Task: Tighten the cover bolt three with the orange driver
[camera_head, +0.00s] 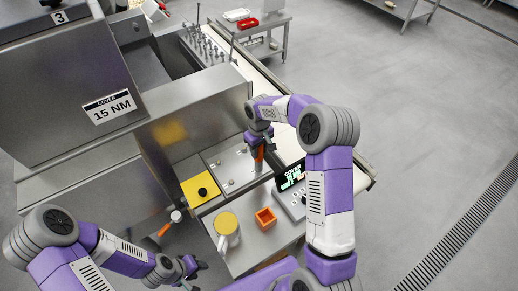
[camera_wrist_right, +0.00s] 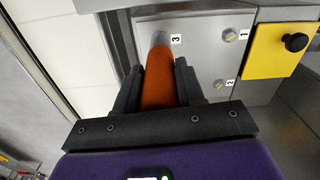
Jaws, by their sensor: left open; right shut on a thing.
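My right gripper (camera_head: 259,146) is shut on the orange driver (camera_head: 259,154). In the right wrist view the driver (camera_wrist_right: 159,78) stands between the two dark fingers, pointing away from the camera at the cover plate. The grey cover plate (camera_head: 238,166) bears numbered bolts. The driver's tip is hidden, and it is over the spot beside the label 3 (camera_wrist_right: 176,39); I cannot tell if it touches a bolt. Bolt 1 (camera_wrist_right: 230,35) and bolt 2 (camera_wrist_right: 219,84) show in the wrist view. My left gripper (camera_head: 192,271) is open and empty at the lower left.
A yellow plate with a black knob (camera_head: 202,191) lies left of the cover. A yellow-topped mug (camera_head: 227,224), an orange holder (camera_head: 265,217) and a display reading COVER (camera_head: 290,177) stand in front. A large machine with a "15 NM" sign (camera_head: 110,107) fills the left.

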